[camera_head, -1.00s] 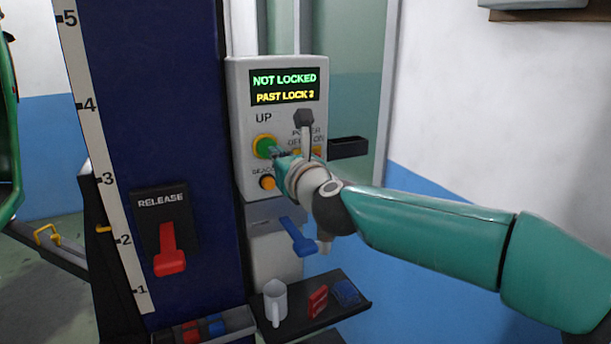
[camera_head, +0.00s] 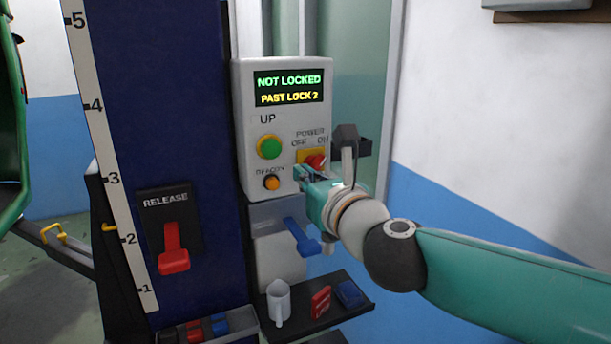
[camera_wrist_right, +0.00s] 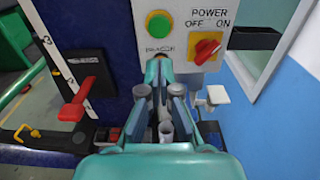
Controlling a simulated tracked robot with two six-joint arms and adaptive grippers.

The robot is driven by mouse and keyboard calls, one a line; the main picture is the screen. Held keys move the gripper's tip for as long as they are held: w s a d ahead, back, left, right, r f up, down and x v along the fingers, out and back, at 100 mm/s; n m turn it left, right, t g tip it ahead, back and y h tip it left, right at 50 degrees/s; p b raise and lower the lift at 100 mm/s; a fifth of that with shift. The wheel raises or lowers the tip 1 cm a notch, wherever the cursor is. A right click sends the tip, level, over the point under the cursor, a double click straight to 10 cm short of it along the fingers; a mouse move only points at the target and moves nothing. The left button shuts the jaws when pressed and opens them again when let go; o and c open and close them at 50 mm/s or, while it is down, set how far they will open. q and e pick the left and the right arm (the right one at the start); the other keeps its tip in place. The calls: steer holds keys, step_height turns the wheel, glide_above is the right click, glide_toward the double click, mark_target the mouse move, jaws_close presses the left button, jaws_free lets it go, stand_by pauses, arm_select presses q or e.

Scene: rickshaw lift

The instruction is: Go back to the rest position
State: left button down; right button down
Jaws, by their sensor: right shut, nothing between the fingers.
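My right gripper (camera_head: 303,178) is shut and empty, in front of the lower right part of the grey control box (camera_head: 243,110). It is apart from the green UP button (camera_head: 269,147), which is uncovered. In the right wrist view my right gripper (camera_wrist_right: 163,88) points at the area below the box's buttons. The box display (camera_head: 290,88) reads "NOT LOCKED" and "PAST LOCK 2". The red power knob (camera_head: 315,161) is just above the gripper, and the orange beacon button (camera_head: 271,183) is left of it. My left gripper is not in view.
A blue post with a numbered scale (camera_head: 95,110) and a red release lever (camera_head: 172,245) stands left. Free room lies right, before the wall (camera_head: 480,120).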

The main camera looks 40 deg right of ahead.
steer(key=shift+d, duration=0.1)
stand_by(0.4)
